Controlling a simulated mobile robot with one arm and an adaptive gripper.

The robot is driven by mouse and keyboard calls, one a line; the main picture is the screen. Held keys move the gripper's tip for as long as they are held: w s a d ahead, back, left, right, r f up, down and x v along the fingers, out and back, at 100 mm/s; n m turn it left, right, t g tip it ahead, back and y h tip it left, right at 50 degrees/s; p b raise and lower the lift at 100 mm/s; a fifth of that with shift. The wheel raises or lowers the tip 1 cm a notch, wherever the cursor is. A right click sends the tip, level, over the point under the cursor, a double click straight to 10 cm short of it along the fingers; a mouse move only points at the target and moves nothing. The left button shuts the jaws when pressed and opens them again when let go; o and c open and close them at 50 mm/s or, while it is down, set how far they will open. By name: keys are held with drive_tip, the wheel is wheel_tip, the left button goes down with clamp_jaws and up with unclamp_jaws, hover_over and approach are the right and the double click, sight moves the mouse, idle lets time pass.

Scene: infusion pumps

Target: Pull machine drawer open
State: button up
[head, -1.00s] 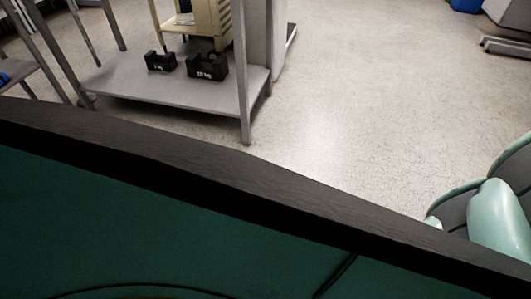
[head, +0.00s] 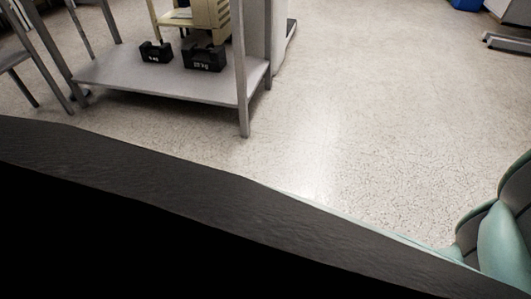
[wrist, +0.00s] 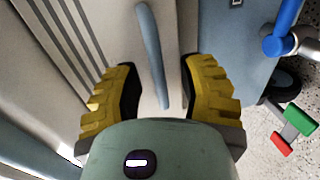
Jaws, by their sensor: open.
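My gripper (wrist: 160,68) shows in the wrist view with its two yellow, ridged fingers spread apart and nothing gripped. A long blue-grey handle bar (wrist: 152,50) runs lengthwise through the gap between the fingers and past their tips. It stands over a pale machine front (wrist: 110,20), which I take to be the machine drawer's face. Gaps show between the bar and both fingers. How far the drawer is out cannot be told. The head view shows neither the handle nor the gripper.
In the wrist view, a blue-grey panel (wrist: 225,55), a blue knob (wrist: 288,28) and green and red parts (wrist: 298,118) lie right. In the head view, a metal table (head: 165,82) holds black weights (head: 204,57). Open floor (head: 360,110) lies right; a dark edge blocks the bottom.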

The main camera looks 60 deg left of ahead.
drive_tip(key=shift+o, duration=0.2)
clamp_jaws()
idle(0.5)
